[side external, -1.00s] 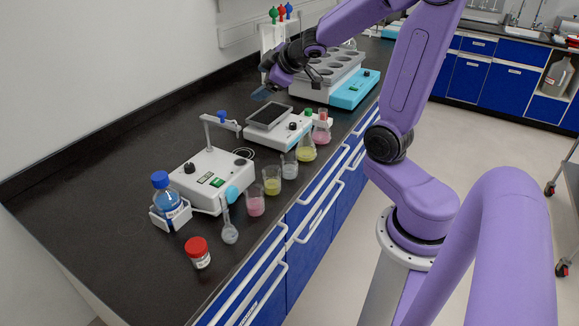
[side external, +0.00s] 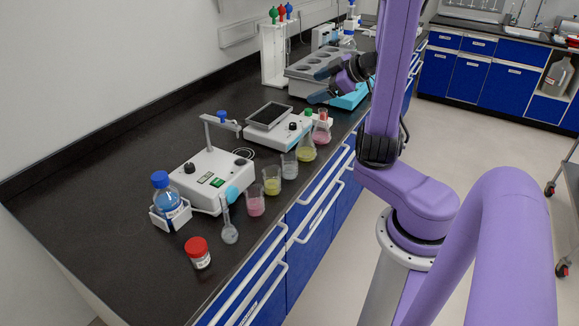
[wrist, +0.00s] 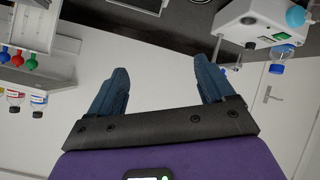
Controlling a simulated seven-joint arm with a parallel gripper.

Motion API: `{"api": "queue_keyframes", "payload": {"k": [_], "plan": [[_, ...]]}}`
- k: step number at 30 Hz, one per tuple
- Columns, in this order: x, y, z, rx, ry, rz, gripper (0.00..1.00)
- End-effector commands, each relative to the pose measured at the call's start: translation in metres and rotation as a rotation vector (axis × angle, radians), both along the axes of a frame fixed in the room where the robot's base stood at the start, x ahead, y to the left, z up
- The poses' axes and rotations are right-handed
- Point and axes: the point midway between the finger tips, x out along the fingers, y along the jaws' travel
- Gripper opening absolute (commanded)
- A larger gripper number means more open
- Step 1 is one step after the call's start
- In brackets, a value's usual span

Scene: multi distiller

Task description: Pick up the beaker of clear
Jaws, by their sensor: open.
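The beaker of clear liquid (side external: 289,166) stands upright on the black bench near its front edge, in the side external view. It is between a yellow beaker (side external: 272,181) and a yellow flask with a green cap (side external: 306,149). My gripper (side external: 318,86) is in the air well behind and above it, in front of the grey block with round wells. In the wrist view my gripper (wrist: 160,66) shows two blue fingers spread apart with nothing between them. I cannot make out the clear beaker in the wrist view.
A pink beaker (side external: 256,201), a clear round-bottomed flask (side external: 229,232) and a pink red-capped flask (side external: 321,133) share the row. Behind it stand a white stirrer (side external: 205,178) and a balance-like device (side external: 272,120). A red-lidded jar (side external: 199,254) is in front. The bench's left side is clear.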

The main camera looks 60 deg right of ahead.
Motion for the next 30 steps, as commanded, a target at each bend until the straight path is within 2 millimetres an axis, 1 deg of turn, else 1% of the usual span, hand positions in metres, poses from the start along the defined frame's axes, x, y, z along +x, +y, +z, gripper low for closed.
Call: {"api": "queue_keyframes", "payload": {"k": [1,5,9,15,23,24,30], "plan": [[-0.011,0.000,-0.002,0.032,-0.004,-0.007,0.82],[-0.037,0.009,-0.005,0.118,-0.022,-0.004,0.82],[-0.063,0.022,-0.005,0.217,-0.050,-0.005,0.82],[-0.091,0.041,-0.001,0.334,-0.094,-0.006,0.82],[-0.115,0.062,0.007,0.447,-0.152,-0.011,0.82],[-0.117,0.064,0.005,0.460,-0.158,-0.010,0.82],[-0.115,0.064,-0.027,0.461,-0.157,-0.008,0.82]]}}
